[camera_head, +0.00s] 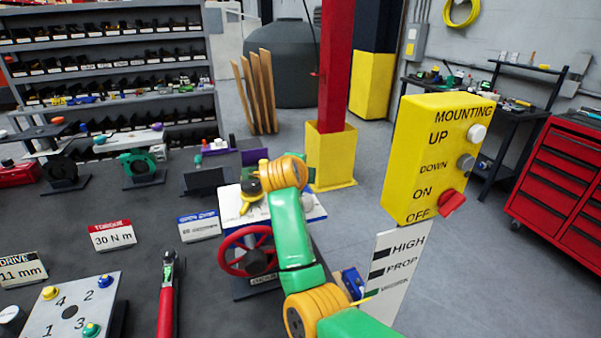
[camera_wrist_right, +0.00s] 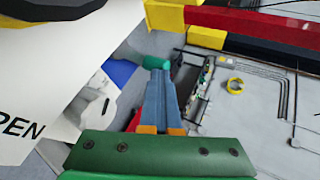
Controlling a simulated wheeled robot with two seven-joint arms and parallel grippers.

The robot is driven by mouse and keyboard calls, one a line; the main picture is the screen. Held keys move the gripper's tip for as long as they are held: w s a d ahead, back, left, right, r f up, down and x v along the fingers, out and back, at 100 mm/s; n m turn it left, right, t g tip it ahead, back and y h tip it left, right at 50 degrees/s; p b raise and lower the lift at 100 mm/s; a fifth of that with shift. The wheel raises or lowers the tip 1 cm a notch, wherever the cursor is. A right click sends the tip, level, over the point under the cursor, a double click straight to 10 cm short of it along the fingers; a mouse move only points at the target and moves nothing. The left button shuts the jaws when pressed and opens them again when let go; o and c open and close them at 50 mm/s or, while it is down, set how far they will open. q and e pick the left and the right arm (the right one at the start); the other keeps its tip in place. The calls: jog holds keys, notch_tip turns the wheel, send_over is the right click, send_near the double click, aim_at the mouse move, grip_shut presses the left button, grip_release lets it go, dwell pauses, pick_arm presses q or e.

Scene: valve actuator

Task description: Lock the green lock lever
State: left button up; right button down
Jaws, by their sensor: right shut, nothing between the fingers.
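In the right wrist view my right gripper (camera_wrist_right: 158,74) has its blue fingers together and empty. A rounded green piece (camera_wrist_right: 153,62), likely the green lock lever, shows right at the fingertips; I cannot tell whether they touch. A white plate marked OPEN (camera_wrist_right: 30,90) is close on the left. In the head view the valve actuator has a white top plate (camera_head: 312,208) and a red handwheel (camera_head: 231,265). My right arm covers part of it, and the green lever cannot be made out there. My left gripper is not in view.
A yellow switch box (camera_head: 415,150) stands on a white panel marked HIGH and PROP (camera_head: 395,270), right of my right arm. A red and yellow post (camera_head: 330,155) rises behind the valve. A red wrench (camera_head: 166,308) and a numbered block (camera_head: 70,308) lie at front left.

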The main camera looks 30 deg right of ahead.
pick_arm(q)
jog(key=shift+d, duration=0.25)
pick_arm(e)
jog(key=shift+s+a+f, duration=0.1)
jog(key=shift+s+f, duration=0.1)
jog(key=shift+f, duration=0.05)
dwell(0.4)
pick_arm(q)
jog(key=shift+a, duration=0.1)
pick_arm(e)
jog(key=shift+a+r, duration=0.1)
jog(key=shift+a, duration=0.15)
